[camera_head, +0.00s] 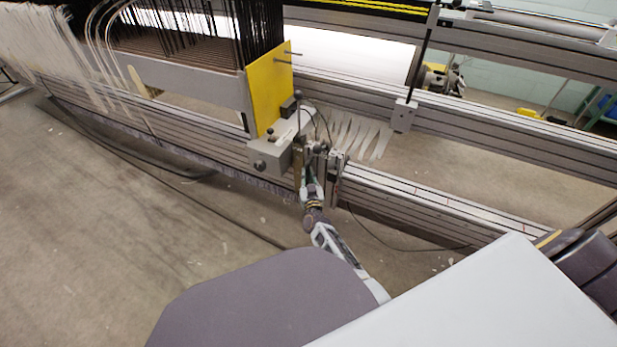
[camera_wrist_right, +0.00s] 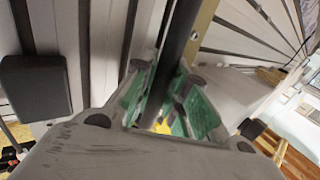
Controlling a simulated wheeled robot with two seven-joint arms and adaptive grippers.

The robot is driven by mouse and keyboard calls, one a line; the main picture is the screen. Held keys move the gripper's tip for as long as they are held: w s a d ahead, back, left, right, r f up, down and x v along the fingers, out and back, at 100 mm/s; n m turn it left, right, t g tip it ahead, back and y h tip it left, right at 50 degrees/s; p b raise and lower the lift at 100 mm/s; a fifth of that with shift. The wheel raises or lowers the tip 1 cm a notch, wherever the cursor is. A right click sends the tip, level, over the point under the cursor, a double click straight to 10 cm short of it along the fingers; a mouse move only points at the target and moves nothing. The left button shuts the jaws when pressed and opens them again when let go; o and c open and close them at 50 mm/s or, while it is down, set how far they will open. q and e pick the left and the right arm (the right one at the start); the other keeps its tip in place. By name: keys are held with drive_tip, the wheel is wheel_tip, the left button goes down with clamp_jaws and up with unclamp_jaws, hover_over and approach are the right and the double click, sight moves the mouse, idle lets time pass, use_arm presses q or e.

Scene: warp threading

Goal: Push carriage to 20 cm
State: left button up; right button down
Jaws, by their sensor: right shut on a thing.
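The carriage (camera_head: 276,152) is a grey block with a round knob, beside an upright yellow plate (camera_head: 268,92) on the long grey rail (camera_head: 420,205). My right gripper (camera_head: 309,182) is at the carriage's right front side, low against the rail. In the right wrist view, my right gripper's green-padded fingers (camera_wrist_right: 166,98) are closed around a dark upright bar (camera_wrist_right: 179,45), which looks like the carriage's handle. A brass-coloured strip (camera_wrist_right: 203,32) runs beside the bar. The fingers hide the bar's lower part. My left gripper is not in view. No scale reading is legible.
Dense dark and white threads (camera_head: 45,45) hang at the left. A second rail (camera_head: 480,135) runs behind, with a bracket (camera_head: 404,115). A cable (camera_head: 385,238) trails on the floor. The near rail right of the carriage looks clear.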

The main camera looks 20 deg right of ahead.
drive_tip(key=shift+s+a+f, duration=0.2)
drive_tip(key=shift+s+f, duration=0.05)
drive_tip(key=shift+f, duration=0.1)
drive_tip(key=c, duration=1.5)
unclamp_jaws()
drive_tip(key=shift+r, duration=0.1)
drive_tip(key=shift+c, duration=0.2)
drive_tip(key=shift+o, duration=0.6)
drive_tip(key=shift+r, duration=0.1)
drive_tip(key=shift+d, duration=0.15)
drive_tip(key=shift+w+r, duration=0.1)
drive_tip(key=shift+d, duration=0.15)
